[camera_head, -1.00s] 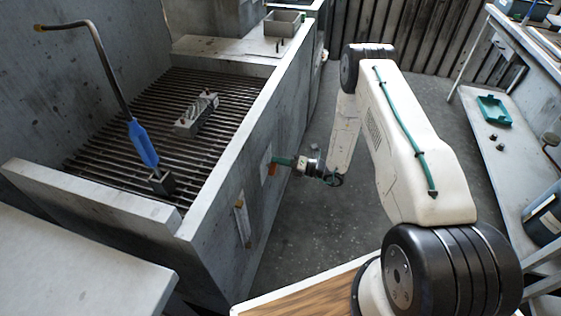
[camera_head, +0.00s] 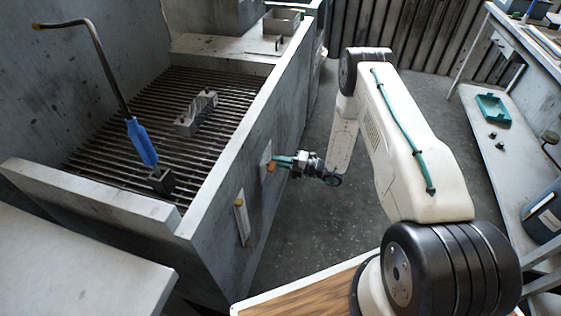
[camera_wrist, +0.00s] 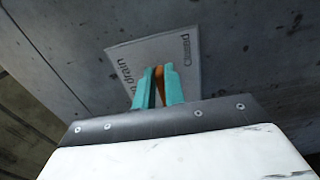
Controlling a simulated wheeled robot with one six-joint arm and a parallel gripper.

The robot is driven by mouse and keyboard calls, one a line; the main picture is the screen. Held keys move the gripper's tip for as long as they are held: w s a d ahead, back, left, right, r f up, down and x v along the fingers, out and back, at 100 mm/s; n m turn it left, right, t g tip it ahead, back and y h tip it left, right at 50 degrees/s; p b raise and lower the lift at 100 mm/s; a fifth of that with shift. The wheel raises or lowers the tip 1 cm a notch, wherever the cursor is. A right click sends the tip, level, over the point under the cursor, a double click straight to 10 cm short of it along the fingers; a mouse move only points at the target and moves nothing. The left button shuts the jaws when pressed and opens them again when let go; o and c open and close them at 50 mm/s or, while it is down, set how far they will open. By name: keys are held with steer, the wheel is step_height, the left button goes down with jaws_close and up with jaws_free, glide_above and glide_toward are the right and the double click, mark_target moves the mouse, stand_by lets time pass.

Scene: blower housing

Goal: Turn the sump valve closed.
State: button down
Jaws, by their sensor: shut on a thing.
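The sump valve's orange handle (camera_head: 271,167) is at the side wall of the grey basin in the head view. In the wrist view the orange handle (camera_wrist: 159,82) shows between the two teal fingers. My gripper (camera_head: 280,161) reaches the wall from the right and is shut on this handle. The fingers also show in the wrist view (camera_wrist: 160,88). A pale plate (camera_wrist: 182,60) with the word "drain" lies on the wall behind the handle. The fingers hide part of the handle and the valve's body.
The basin (camera_head: 222,180) has a slatted grate with a metal block (camera_head: 196,112) and a blue-handled tool (camera_head: 142,143) on it. A pale strip (camera_head: 242,218) is on the basin's side wall. Bare floor lies to the right of the wall, below my arm.

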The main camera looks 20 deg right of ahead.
steer(key=shift+s+a+f, duration=0.1)
steer(key=shift+s+a, duration=0.05)
steer(key=shift+a, duration=0.05)
steer(key=c, duration=1.5)
jaws_free()
steer(key=shift+o, duration=0.2)
steer(key=shift+d, duration=0.1)
steer(key=v, duration=0.7)
steer(key=shift+s+d, duration=0.2)
steer(key=shift+d, duration=0.1)
